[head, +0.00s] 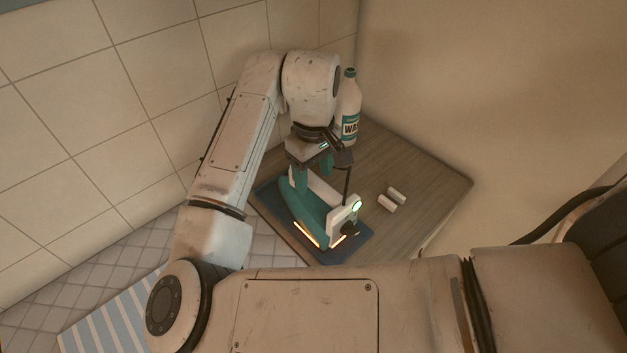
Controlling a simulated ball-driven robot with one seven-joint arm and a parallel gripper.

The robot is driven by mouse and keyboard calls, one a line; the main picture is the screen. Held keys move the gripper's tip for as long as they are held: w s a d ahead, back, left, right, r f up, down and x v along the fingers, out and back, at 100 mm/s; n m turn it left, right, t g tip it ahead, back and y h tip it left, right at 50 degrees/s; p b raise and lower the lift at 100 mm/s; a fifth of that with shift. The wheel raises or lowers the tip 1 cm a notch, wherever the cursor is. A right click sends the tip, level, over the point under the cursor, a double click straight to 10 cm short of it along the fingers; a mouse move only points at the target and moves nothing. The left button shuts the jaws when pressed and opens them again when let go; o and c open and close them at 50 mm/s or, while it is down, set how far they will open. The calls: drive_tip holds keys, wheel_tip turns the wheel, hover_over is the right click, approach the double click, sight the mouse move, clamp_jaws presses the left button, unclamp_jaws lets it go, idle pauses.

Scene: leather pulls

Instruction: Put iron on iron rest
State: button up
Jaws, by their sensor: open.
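A teal and white iron (312,212) sits on a dark blue mat (271,203), which looks like the iron rest, on the wooden counter. Orange glowing strips show along the iron's lower edge, and a round light shows at its near right end. My gripper (322,172) is open, pointing down just above the iron at its handle. I cannot tell whether the fingers touch the handle. The gripper and wrist hide part of the iron's top and far end.
A white bottle with a teal label (350,112) stands close behind my wrist. Two small white cylinders (391,200) lie right of the mat. The counter (435,180) is clear at the right. A tiled wall is on the left, and a striped blue cloth (112,320) lies below left.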

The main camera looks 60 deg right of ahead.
wheel_tip(320, 180, up, 9)
idle(0.3)
idle(1.2)
